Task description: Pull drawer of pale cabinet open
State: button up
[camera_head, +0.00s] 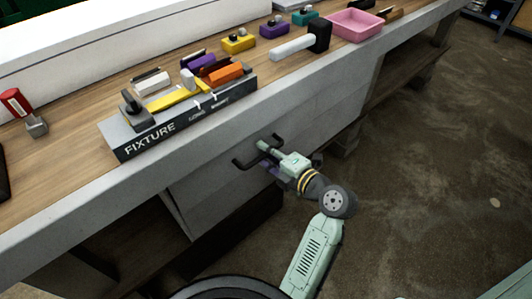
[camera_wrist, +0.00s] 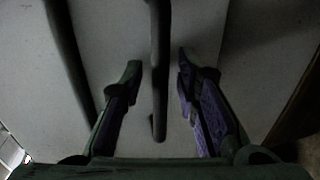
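The pale grey cabinet front (camera_head: 205,195) is set under the workbench top, and its drawer looks shut in the head view. A dark bar handle (camera_head: 243,164) stands out from the drawer face. My gripper (camera_head: 264,154) is at the handle, reaching in from the right. In the wrist view the handle (camera_wrist: 158,75) runs between my two spread fingers (camera_wrist: 159,67), with a gap on both sides. The fingers have purple inner pads. The head view does not clearly show the fingertips, and my gripper hides part of the handle.
An open shelf bay lies below left.

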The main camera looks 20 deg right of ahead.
grip_shut()
dwell(0.6)
